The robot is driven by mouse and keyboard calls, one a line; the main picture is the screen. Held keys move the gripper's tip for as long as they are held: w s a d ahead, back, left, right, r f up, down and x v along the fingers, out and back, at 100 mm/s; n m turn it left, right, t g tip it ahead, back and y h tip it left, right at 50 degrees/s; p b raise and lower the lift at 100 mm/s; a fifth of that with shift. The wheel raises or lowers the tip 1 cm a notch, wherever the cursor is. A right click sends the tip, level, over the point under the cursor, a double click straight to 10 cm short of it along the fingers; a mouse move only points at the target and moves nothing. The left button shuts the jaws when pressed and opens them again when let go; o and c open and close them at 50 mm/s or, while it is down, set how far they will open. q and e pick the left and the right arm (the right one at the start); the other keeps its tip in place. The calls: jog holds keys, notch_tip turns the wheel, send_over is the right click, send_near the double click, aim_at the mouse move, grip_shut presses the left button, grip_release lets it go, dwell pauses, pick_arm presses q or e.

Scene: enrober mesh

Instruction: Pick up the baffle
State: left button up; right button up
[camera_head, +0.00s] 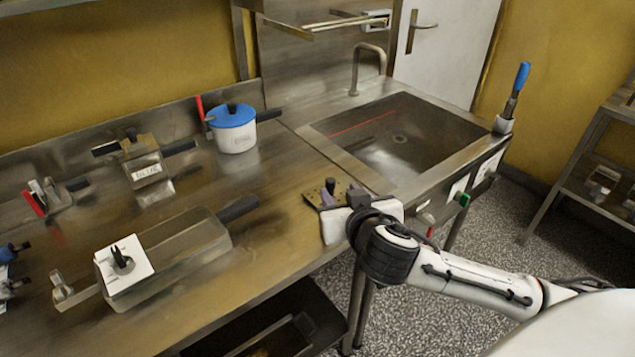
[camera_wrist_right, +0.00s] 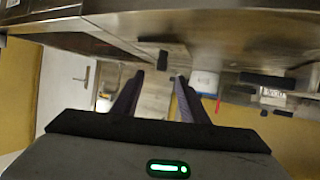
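What I take to be the baffle (camera_head: 314,196) is a small brownish metal plate with holes and a dark upright knob, on the steel table near its front edge, left of the sink. My right gripper (camera_head: 342,194) is at this plate, its fingers low over it and partly hiding it. My left gripper is not in view.
A steel box (camera_head: 190,250) with a black handle and a white plate stands left of the baffle. A white pot with a blue lid (camera_head: 232,115) is behind. The sink (camera_head: 400,135) is to the right, with a blue-handled tool (camera_head: 520,78) at its corner. Table between is clear.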

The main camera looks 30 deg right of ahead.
aim_at(332, 184)
jog(key=x, duration=0.3)
jog(key=shift+d+r, duration=0.15)
jog(key=shift+d, duration=0.05)
jog(key=shift+a+p+x, duration=0.15)
jog(key=shift+p+x, duration=0.15)
jog(key=shift+x, duration=1.25)
jog(key=shift+a+p+x, duration=0.2)
jog(key=shift+p+x, duration=0.1)
jog(key=shift+x, duration=1.25)
jog(key=shift+c, duration=0.2)
grip_shut()
